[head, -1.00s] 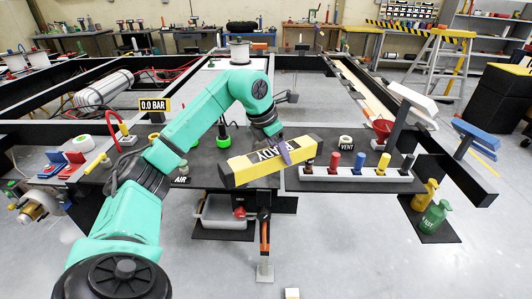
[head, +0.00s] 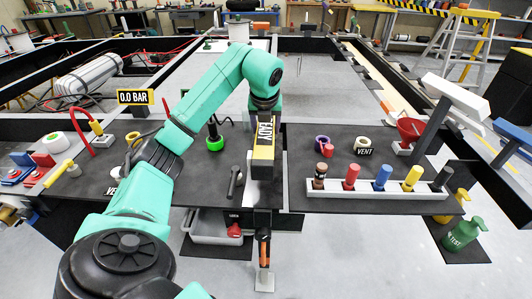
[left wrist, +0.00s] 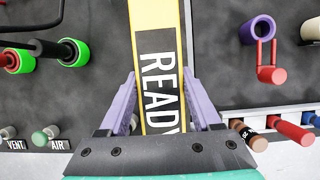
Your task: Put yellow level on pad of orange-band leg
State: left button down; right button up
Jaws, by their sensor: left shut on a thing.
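The yellow level (head: 263,158) with a black READY label is held in my left gripper (head: 264,118). In the left wrist view the level (left wrist: 157,30) runs lengthwise between the two purple fingers of my left gripper (left wrist: 158,95). In the head view it is seen nearly end-on, above the dark deck's front edge. Below it stands the orange-band leg (head: 264,251), with its light pad (head: 264,281) at the floor. The level is apart from the pad. The leg's top is partly hidden behind the level. My right gripper is not in view.
A rack (head: 375,197) with several coloured plugs stands to the right. A grey bin (head: 215,229) is under the deck left of the leg. A dark-handled lever (head: 236,181) stands just left of the level. The floor in front of the leg is clear.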

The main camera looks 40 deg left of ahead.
aim_at(266, 133)
pick_arm(q)
notch_tip(266, 133, down, 8)
jog(key=shift+f, duration=0.1)
jog(key=shift+w, duration=0.1)
jog(key=shift+c, duration=0.4)
grip_release()
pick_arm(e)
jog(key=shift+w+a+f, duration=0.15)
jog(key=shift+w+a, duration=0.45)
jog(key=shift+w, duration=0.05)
pick_arm(q)
jog(key=shift+r, duration=0.3)
jog(key=v, duration=1.1)
jog(key=shift+s+d+r, duration=0.1)
jog(key=shift+s+r, duration=0.1)
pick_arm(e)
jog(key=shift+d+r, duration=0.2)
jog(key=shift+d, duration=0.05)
pick_arm(q)
jog(key=shift+f, duration=0.1)
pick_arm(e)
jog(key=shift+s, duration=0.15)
